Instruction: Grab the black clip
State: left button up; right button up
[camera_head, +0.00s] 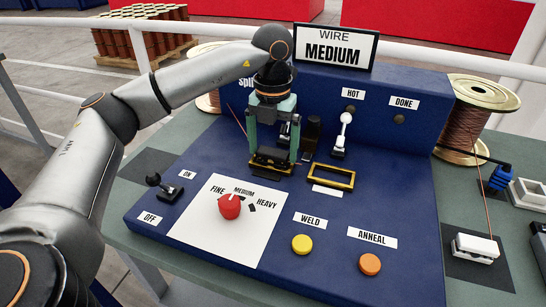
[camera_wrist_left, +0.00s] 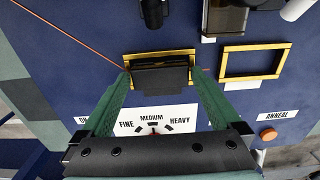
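A black clip (camera_wrist_left: 160,76) lies in a gold-edged frame (camera_wrist_left: 133,59) on the blue panel. In the head view the clip shows only as a dark part low between my fingers, and the gold edge (camera_head: 262,160) shows under them. My left gripper (camera_head: 272,158) points down over it. In the left wrist view its green fingers (camera_wrist_left: 160,74) are wide apart, one at each end of the clip; I cannot make out firm contact. My right gripper is not in view.
An empty gold frame (camera_head: 333,183) sits just right. A white-knobbed lever (camera_head: 342,138) and a dark post (camera_head: 312,130) stand close behind. The red dial (camera_head: 229,206), yellow button (camera_head: 302,244) and orange button (camera_head: 370,264) are in front. A copper wire spool (camera_head: 470,122) stands right.

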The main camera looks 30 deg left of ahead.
pick_arm(q)
jog(key=c, duration=1.1)
jog(key=shift+o, duration=0.2)
